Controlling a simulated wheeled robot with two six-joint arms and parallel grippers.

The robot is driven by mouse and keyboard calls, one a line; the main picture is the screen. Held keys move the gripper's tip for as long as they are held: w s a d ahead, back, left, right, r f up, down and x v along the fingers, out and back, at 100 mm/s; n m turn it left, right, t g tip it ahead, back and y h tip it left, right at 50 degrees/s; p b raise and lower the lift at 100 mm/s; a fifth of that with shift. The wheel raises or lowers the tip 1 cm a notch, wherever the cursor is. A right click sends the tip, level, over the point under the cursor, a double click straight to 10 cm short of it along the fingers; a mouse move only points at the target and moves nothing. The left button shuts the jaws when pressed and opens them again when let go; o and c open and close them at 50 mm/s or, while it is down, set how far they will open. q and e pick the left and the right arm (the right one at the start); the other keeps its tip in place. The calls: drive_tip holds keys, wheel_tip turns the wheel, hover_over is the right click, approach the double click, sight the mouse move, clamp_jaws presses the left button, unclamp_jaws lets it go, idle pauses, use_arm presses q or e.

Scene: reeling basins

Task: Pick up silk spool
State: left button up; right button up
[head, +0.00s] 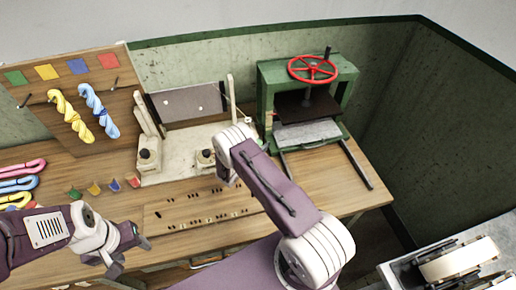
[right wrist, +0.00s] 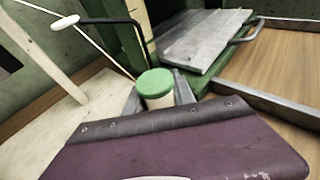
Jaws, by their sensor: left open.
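A pale cylinder with a green top (right wrist: 155,85), which looks like the silk spool, stands near the green press in the right wrist view. The grey fingers of my right gripper (right wrist: 158,98) lie on either side of it. I cannot tell whether they touch it, and a purple part of my arm hides their lower ends. In the head view my right arm hides the gripper and the cylinder. My left gripper (head: 131,257) is open and empty over the front left of the table.
The green press (head: 345,88) with a red wheel stands behind, with rails toward the front. A pale reeling frame (head: 185,165) stands mid-table. A board (head: 85,90) with colour swatches and yellow and blue skeins is at left; more skeins (head: 22,167) lie below.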

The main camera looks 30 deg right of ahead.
clamp_jaws()
drive_tip(key=shift+r, duration=0.2)
wheel_tip(320, 180, up, 3)
drive_tip(key=shift+r+b, duration=0.1)
drive_tip(key=shift+b, duration=0.3)
drive_tip(key=s+a+b, duration=0.1)
drive_tip(key=s+a, duration=0.2)
drive_tip(key=a, duration=0.1)
drive_tip(key=s+a+b, duration=0.1)
drive_tip(key=s+a, duration=0.2)
drive_tip(key=a, duration=0.2)
drive_tip(key=s+a+b, duration=0.1)
drive_tip(key=s+a, duration=0.1)
drive_tip(key=a, duration=0.3)
drive_tip(key=shift+s+a, duration=0.2)
drive_tip(key=shift+s, duration=0.2)
drive_tip(key=shift+s+a+b, duration=0.3)
drive_tip(key=shift+a, duration=0.15)
